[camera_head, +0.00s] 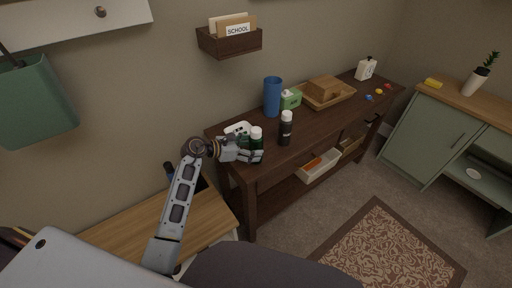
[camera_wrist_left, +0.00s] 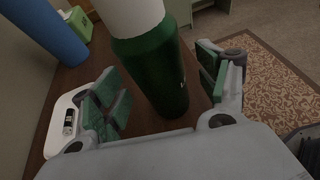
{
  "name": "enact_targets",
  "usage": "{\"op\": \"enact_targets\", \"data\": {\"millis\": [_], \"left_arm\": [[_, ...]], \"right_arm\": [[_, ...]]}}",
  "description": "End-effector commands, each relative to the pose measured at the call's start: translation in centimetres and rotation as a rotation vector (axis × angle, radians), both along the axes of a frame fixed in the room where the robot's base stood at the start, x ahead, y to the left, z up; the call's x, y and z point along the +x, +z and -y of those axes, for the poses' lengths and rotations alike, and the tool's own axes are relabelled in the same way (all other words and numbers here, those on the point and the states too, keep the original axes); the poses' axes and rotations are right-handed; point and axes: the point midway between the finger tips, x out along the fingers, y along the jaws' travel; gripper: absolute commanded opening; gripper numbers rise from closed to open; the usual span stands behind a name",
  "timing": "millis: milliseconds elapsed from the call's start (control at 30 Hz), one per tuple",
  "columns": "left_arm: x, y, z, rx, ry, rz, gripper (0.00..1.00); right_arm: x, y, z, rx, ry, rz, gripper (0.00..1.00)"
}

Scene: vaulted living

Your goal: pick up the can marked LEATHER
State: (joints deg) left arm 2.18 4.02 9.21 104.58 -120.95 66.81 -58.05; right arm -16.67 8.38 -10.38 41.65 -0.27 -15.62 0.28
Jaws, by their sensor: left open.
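A dark green can with a white cap (camera_head: 256,134) stands upright near the left end of the dark wooden table. In the left wrist view the green can (camera_wrist_left: 155,70) is large and lies between my fingers, with gaps on both sides. Only a sliver of its lettering shows at its right edge, and I cannot read it. My left gripper (camera_head: 250,154) is open around this can. A second, black can with a white cap (camera_head: 286,130) stands to its right; its small label is unreadable. I cannot tell which can is marked LEATHER. My right gripper is not in view.
A white device (camera_head: 238,128) lies behind the green can, by my left fingers. A blue cylinder (camera_head: 272,98), a green box (camera_head: 291,98) and a wooden tray (camera_head: 343,97) stand farther along the dark table (camera_head: 318,126). The table's front edge is close.

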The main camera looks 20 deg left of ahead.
Motion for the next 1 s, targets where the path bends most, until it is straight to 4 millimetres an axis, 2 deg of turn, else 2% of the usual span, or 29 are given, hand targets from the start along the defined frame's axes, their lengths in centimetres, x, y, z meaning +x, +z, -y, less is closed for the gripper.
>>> {"op": "enact_targets", "data": {"millis": [300, 833, 867, 1000], "left_arm": [[1.5, -0.8, 1.5, -0.001, 0.000, 0.000, 0.74], [1.6, -1.0, 1.6, 0.000, 0.000, 0.000, 0.74], [1.6, -1.0, 1.6, 0.000, 0.000, 0.000, 0.73], [1.6, -1.0, 1.6, 0.000, 0.000, 0.000, 0.55]], "right_arm": [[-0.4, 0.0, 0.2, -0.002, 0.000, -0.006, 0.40], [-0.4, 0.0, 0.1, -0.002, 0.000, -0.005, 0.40], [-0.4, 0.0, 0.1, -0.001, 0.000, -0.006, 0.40], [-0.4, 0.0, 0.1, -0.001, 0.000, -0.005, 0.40]]}}
